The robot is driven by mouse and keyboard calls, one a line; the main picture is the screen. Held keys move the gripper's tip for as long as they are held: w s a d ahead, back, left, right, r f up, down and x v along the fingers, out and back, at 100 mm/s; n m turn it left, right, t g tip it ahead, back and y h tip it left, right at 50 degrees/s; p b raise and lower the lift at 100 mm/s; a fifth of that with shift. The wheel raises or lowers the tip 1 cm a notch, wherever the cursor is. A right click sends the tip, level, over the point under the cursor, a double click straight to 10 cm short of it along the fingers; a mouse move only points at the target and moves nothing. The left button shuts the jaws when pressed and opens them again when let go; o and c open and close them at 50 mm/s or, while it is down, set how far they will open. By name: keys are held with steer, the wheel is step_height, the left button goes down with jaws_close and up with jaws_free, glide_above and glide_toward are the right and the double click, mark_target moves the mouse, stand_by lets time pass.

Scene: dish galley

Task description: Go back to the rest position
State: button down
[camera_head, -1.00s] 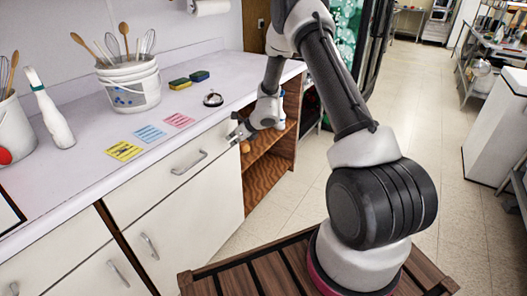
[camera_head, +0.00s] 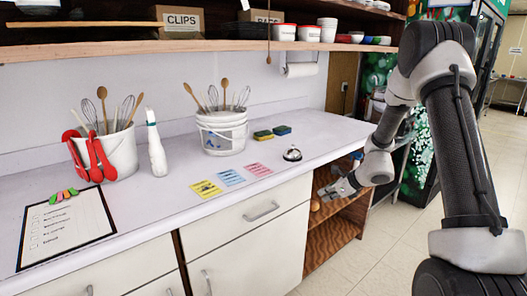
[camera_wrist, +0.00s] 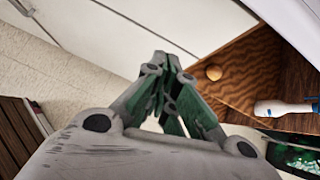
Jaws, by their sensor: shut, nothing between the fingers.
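My gripper (camera_head: 338,187) is at the right end of the counter, in front of the open wooden shelf unit (camera_head: 330,243) and below the counter top. In the wrist view my gripper (camera_wrist: 168,62) has its fingers together, with nothing between them. A round tan knob-like object (camera_wrist: 214,72) shows near the fingertips, apart from them, against the wooden shelf. A white bottle with a blue band (camera_wrist: 285,108) lies across the right of the wrist view.
The counter (camera_head: 170,220) holds a bucket of utensils (camera_head: 222,135), a second bucket with red tongs (camera_head: 120,155), a white spray bottle (camera_head: 156,150), sticky notes (camera_head: 232,177), sponges (camera_head: 264,135), a bell (camera_head: 292,153) and a clipboard (camera_head: 65,232). An overhead shelf (camera_head: 150,48) runs above. Floor at right is clear.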

steer(key=s+r+n+g, duration=0.3)
steer(key=s+n, duration=0.4)
steer(key=s, duration=0.2)
steer(key=s+r+n+g, duration=0.3)
steer(key=s+n, duration=0.3)
steer(key=s, duration=0.2)
steer(key=s+d+r+n+t+h, duration=0.1)
steer(key=s+d+r+n+h, duration=0.1)
steer(key=s+r+n, duration=0.4)
steer(key=s+d+r+n+t+h, duration=0.2)
steer(key=s+r+n, duration=0.5)
steer(key=s+r, duration=0.8)
steer(key=shift+s+d+r+n+h, duration=0.15)
steer(key=shift+d+r+n+h, duration=0.15)
steer(key=shift+d+h, duration=0.7)
steer(key=shift+d, duration=0.2)
